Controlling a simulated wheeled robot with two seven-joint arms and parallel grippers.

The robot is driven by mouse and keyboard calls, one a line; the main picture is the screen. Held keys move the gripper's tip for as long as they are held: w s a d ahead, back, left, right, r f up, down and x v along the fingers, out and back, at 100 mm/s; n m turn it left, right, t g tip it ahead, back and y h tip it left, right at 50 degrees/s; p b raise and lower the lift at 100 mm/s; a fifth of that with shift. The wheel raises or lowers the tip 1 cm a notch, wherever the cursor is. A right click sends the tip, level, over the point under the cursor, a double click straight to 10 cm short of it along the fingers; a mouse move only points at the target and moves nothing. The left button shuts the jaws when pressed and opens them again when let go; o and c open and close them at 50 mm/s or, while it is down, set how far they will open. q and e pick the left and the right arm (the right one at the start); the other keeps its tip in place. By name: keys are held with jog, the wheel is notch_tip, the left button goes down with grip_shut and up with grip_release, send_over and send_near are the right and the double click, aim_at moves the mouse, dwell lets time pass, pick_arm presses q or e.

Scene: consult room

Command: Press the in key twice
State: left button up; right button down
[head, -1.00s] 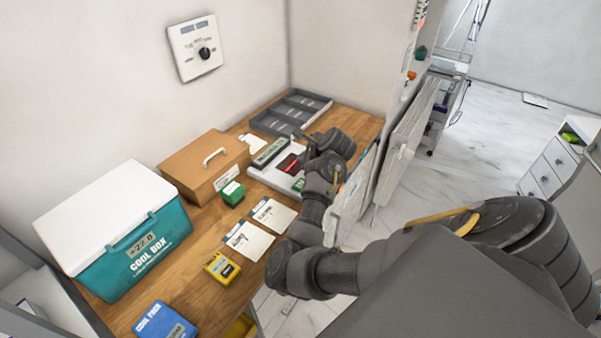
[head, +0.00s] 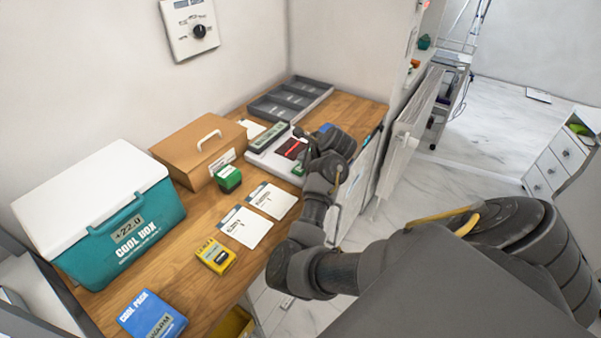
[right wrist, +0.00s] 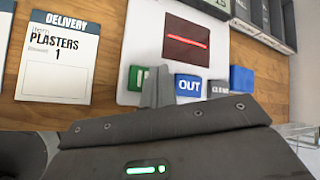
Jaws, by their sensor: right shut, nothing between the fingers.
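The white stock terminal (head: 256,158) lies on the wooden desk, with a dark window crossed by a red line (right wrist: 187,42) and a row of keys. The green in key (right wrist: 136,76) is at the left of the row, partly hidden by my fingers; a bit of its green shows in the head view (head: 298,170). The blue out key (right wrist: 187,86) is just right of the fingers. My right gripper (right wrist: 158,72) is shut and empty, its tips over the in key's right part; I cannot tell whether they touch it. It also shows in the head view (head: 305,153). My left gripper is out of view.
Delivery cards (head: 246,228), a green box (head: 228,179), a yellow box (head: 215,255), a brown case (head: 180,150) and a teal cool box (head: 150,222) stand left. A grey tray (head: 290,98) is behind.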

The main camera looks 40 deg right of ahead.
aim_at(298, 166)
jog(key=shift+f, duration=0.75)
jog(key=shift+f, duration=0.1)
dwell(1.4)
jog(key=shift+f+b, duration=0.3)
jog(key=shift+f, duration=0.05)
jog(key=shift+f+b, duration=0.3)
jog(key=shift+f, duration=0.25)
dwell(0.6)
jog(key=shift+r, duration=0.15)
jog(key=shift+r+p, duration=0.8)
jog(key=shift+p, duration=0.3)
notch_tip(298, 166, up, 5)
jog(key=p, duration=0.5)
jog(key=shift+r, duration=0.1)
